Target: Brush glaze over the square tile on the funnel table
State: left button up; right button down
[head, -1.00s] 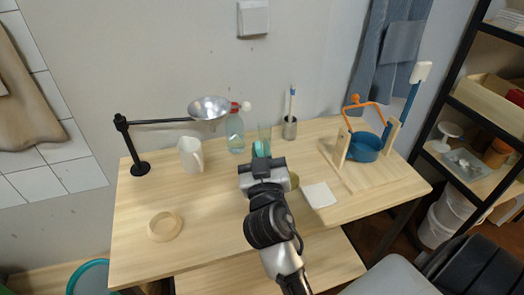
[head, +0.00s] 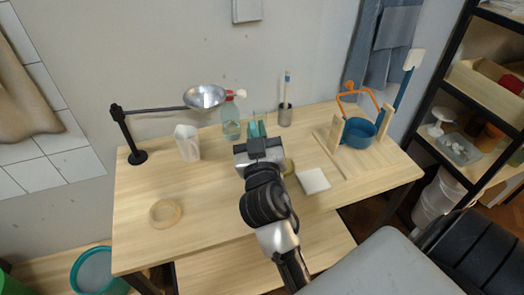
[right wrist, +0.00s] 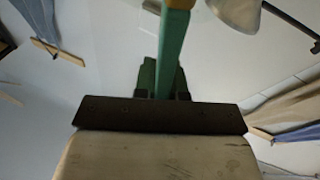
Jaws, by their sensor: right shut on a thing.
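The square tile (head: 313,181) is white and lies flat on the pale wooden table (head: 225,205), near its front edge. A metal funnel (head: 205,96) hangs from a black stand at the table's back left. My right gripper (head: 257,140) is over the table, left of and behind the tile, apart from it. It is shut on a slim teal-green stick, which looks like a brush handle. My left gripper is out of view.
A white mug (head: 187,142) and a clear bottle (head: 231,122) stand left of my gripper. A round olive thing (head: 289,166) is partly hidden by my wrist. A cup (head: 285,115) holds a brush. A blue pot (head: 357,133) stands in a wooden frame. A wooden ring (head: 165,213) lies at left.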

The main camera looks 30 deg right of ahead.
notch_tip(320, 180, up, 10)
jog(key=p, duration=0.7)
jog(key=shift+f+p, duration=0.2)
jog(key=shift+p, duration=0.1)
jog(key=shift+r, duration=0.1)
dwell(1.8)
notch_tip(320, 180, up, 4)
jog(key=p, duration=0.3)
jog(key=shift+f, duration=0.25)
dwell(0.3)
